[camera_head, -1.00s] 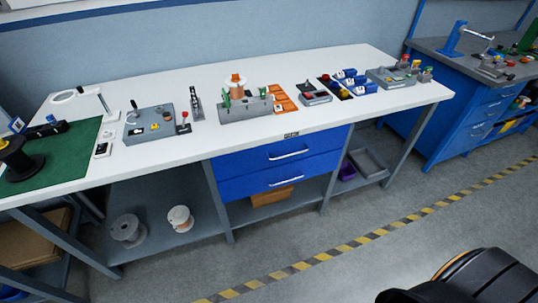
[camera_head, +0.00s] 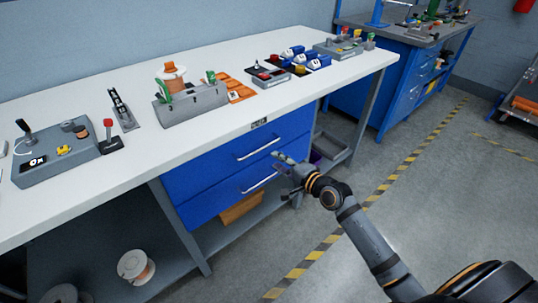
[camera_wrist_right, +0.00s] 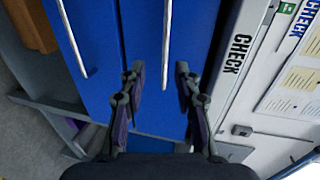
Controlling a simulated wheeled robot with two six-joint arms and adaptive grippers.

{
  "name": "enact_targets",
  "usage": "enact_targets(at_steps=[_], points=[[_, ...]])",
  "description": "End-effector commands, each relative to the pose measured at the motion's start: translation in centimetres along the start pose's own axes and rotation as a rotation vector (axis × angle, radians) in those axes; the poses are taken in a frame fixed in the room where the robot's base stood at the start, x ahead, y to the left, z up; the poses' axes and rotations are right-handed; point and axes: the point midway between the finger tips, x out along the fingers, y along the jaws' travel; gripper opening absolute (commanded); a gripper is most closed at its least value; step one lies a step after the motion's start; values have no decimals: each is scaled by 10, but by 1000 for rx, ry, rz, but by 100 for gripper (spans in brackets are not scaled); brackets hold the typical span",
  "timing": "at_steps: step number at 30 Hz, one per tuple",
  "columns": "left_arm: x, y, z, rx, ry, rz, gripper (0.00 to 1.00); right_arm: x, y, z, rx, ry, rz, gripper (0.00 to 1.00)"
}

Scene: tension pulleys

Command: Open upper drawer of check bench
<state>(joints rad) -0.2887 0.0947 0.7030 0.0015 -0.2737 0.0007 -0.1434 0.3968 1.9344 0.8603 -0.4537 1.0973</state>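The check bench (camera_head: 215,125) has a white top and two blue drawers under its front edge. The upper drawer (camera_head: 225,160) is closed, with a silver bar handle (camera_head: 258,148). My right gripper (camera_head: 278,163) is in front of the drawers, just right of the handles. In the right wrist view the open fingers (camera_wrist_right: 160,72) point at the blue front. The upper handle (camera_wrist_right: 167,40) lies ahead, in line with the gap between them, and nothing is held. Contact with the drawer cannot be told. My left gripper is out of view.
The lower drawer (camera_head: 215,193) is closed, with its own handle (camera_head: 261,183). A CHECK label (camera_wrist_right: 235,52) sits on the bench edge. A grey tray (camera_head: 332,147) lies on the lower shelf at right. The floor (camera_head: 420,200) in front is clear.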

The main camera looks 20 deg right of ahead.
Motion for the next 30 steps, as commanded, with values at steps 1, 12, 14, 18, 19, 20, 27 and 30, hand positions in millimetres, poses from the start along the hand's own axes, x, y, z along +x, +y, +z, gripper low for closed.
enact_targets(at_steps=[1, 12, 14, 18, 19, 20, 27, 30], points=[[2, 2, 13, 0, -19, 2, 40, -1, -5, 3, 11, -8, -11, 32], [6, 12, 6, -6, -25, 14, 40, 41, -8, 3, 17, -6, -18, 32], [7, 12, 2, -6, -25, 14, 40, 54, -8, 4, 18, -8, -16, 32], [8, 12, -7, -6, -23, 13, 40, 81, -8, 4, 15, -7, -15, 32], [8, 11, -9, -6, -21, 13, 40, 86, -8, 3, 15, -6, -14, 32], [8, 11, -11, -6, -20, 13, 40, 90, -8, 3, 14, -6, -14, 32], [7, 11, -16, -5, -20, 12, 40, 104, -8, 4, 12, -6, -12, 32], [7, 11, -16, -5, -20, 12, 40, 104, -8, 3, 11, -6, -12, 32]])
